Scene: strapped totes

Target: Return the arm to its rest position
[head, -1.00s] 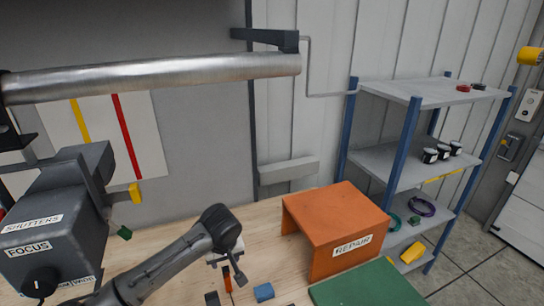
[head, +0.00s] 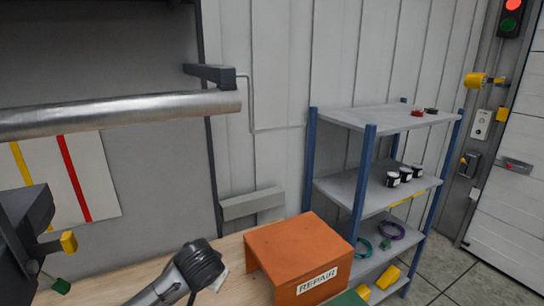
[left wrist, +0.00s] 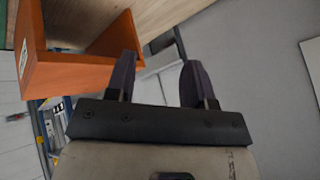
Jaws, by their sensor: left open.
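My left arm (head: 190,272) comes in low in the head view, its dark joint above the wooden bench and left of the orange REPAIR box. My right gripper is in neither view.
The REPAIR box (head: 300,246) stands on the wooden bench (head: 130,288), with a green surface (head: 347,299) before it. A blue-and-grey shelf (head: 385,118) holds small items at right. A metal bar (head: 120,112) crosses the upper left, above a dark machine (head: 22,240).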

